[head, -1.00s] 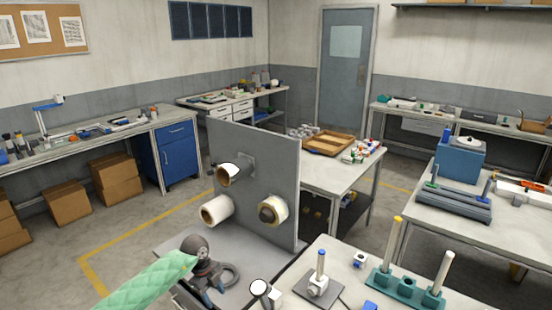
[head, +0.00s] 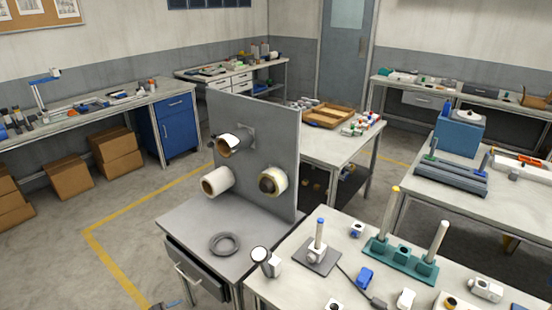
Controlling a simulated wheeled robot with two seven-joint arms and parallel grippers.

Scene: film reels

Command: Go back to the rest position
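The grey upright panel (head: 264,118) holds three reels on pegs: an upper one (head: 232,145) with a white patch, a lower-left cream one (head: 217,181) and a right one (head: 272,181) with a dark centre. A dark ring (head: 225,244) lies flat on the grey bench (head: 186,214) before the panel. Only a small dark and blue tip, seemingly of my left gripper (head: 166,304), shows at the bottom edge, left of the bench and clear of the reels. Its opening cannot be made out. My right gripper is not in view.
A white table at the lower right carries a teal stand (head: 403,258) with upright posts, a grey plate with a post (head: 317,257), a white round-headed piece (head: 262,256) and small blue and white parts. Open floor with a yellow line (head: 118,266) lies left of the bench.

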